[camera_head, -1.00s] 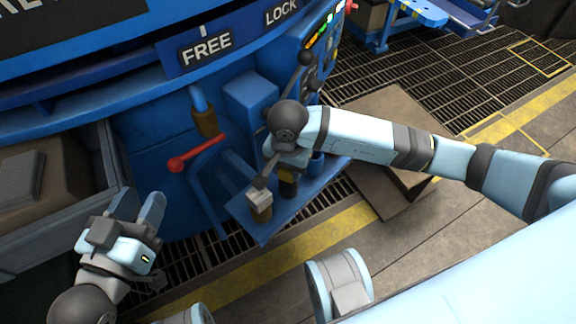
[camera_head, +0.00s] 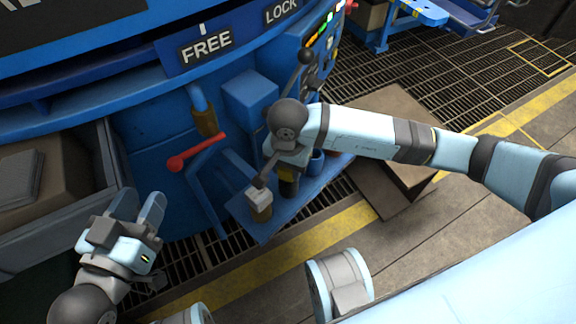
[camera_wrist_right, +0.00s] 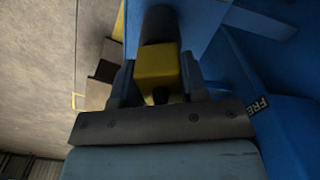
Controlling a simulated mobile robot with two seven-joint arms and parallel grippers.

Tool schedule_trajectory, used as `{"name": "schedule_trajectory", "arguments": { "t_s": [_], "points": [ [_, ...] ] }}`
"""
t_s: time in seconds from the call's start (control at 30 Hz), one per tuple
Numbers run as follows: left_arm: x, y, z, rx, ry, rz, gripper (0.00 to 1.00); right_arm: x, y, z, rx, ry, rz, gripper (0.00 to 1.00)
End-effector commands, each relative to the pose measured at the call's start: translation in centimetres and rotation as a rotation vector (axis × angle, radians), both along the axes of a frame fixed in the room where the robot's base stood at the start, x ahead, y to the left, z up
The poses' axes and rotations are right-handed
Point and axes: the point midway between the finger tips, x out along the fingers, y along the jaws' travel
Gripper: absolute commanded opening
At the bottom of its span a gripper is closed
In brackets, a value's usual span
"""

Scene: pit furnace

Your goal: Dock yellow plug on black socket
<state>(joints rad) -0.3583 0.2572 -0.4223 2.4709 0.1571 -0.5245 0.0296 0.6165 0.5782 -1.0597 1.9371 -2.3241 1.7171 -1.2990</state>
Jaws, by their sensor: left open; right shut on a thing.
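My right gripper (camera_head: 287,166) is over the blue shelf of the machine, seen from behind its wrist. In the right wrist view its fingers are shut on the yellow plug (camera_wrist_right: 158,68). A dark cylinder (camera_wrist_right: 160,22) is in line just beyond the plug, against the blue surface; it looks like the black socket, but I cannot tell whether the two touch or are joined. In the head view the wrist hides most of the plug. My left gripper (camera_head: 145,210) is open and empty at the lower left, apart from the machine.
A grey-topped, brownish fitting (camera_head: 259,203) stands on the blue shelf (camera_head: 270,228) left of my right gripper. A red lever (camera_head: 196,153) and a brass-coloured fitting (camera_head: 204,122) are further left. An open bin (camera_head: 70,215) is at the left. A brown box (camera_head: 385,125) lies behind my right arm.

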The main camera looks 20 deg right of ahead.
Motion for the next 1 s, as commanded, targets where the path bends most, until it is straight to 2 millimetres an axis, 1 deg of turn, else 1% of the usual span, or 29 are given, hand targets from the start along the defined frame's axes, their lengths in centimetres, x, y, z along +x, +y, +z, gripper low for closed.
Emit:
{"name": "schedule_trajectory", "arguments": {
  "t_s": [0.27, 0.87, 0.9, 0.93, 1.0],
  "points": [
    [0.0, 0.0, -0.1, 0.001, 0.001, 0.001, 0.43, 0.0, 0.0, -0.1, 0.001, 0.001, -0.001, 0.15],
    [0.0, 0.0, -1.0, -0.001, 0.001, 0.001, 0.43, 0.0, 0.0, -1.2, 0.0, 0.0, -0.001, 0.15],
    [0.0, 0.0, -1.0, -0.001, 0.001, 0.001, 0.43, 0.0, 0.0, -1.2, 0.0, 0.0, -0.001, 0.42],
    [0.0, 0.0, -0.9, -0.001, 0.001, 0.001, 0.43, 0.0, 0.0, -1.2, 0.0, 0.0, -0.001, 0.49],
    [0.0, 0.0, -0.9, -0.001, 0.001, 0.001, 0.43, 0.0, 0.0, -1.2, 0.001, 0.001, -0.001, 0.51]
  ]
}}
